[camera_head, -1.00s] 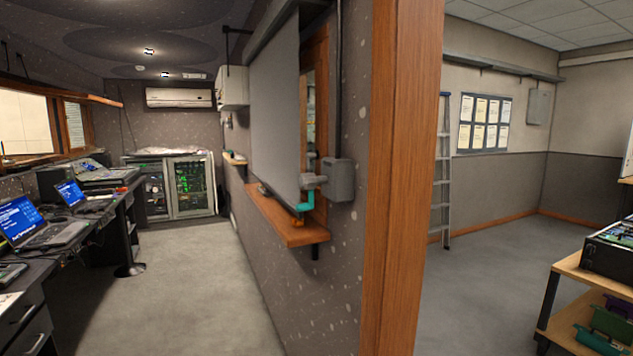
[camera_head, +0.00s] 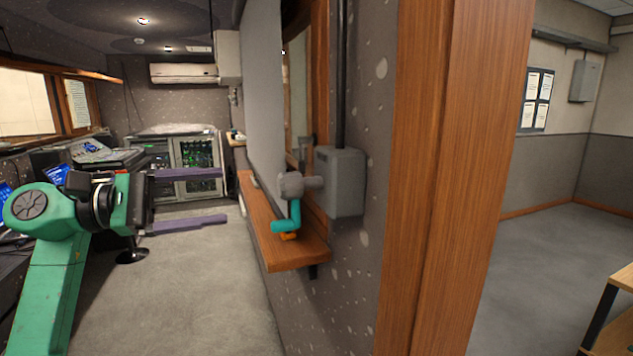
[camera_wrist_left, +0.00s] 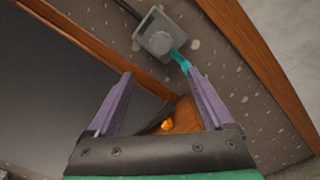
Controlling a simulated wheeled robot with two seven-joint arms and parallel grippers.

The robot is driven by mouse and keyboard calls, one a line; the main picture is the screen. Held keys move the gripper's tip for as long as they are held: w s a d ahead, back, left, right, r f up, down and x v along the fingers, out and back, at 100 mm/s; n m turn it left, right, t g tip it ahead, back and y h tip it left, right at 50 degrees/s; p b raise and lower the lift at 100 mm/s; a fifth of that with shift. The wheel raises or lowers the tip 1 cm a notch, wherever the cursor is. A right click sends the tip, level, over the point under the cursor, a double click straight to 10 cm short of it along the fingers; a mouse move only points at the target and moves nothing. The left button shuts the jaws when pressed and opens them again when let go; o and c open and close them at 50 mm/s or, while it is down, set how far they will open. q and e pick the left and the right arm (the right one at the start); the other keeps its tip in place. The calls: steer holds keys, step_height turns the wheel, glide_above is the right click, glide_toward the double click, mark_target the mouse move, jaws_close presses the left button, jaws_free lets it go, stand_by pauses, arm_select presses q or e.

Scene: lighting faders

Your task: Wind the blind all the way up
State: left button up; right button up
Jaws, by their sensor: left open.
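The blind (camera_head: 264,95) is a grey sheet hanging down over the window on the dark speckled wall, its lower edge near the wooden sill (camera_head: 297,254). In the left wrist view the gearbox (camera_wrist_left: 158,39) and crank (camera_wrist_left: 181,61) lie ahead, beyond the purple fingers. My right gripper is not in view.
A wooden door post (camera_head: 440,180) stands right of the gearbox. A desk with laptops (camera_head: 57,174) runs along the left. A rack cabinet (camera_head: 197,152) stands at the back.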

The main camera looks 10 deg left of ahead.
mark_target(278, 185)
arm_select(q)
steer(key=p+x, duration=0.1)
steer(key=x, duration=0.2)
steer(key=p+x, duration=0.2)
steer(key=x, duration=0.2)
steer(key=r+p+x, duration=0.1)
steer(key=x, duration=0.3)
steer(key=shift+s+d+p, duration=0.2)
steer(key=shift+d+p, duration=0.2)
steer(key=shift+d, duration=0.05)
steer(key=shift+w+d, duration=0.1)
steer(key=shift+d, duration=0.4)
steer(key=shift+f, duration=0.1)
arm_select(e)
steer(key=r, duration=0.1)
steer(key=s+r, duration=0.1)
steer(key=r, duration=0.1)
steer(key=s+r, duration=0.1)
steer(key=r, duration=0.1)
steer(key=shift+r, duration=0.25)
arm_select(q)
steer(key=shift+c, duration=1)
steer(key=shift+w, duration=0.1)
jaws_close()
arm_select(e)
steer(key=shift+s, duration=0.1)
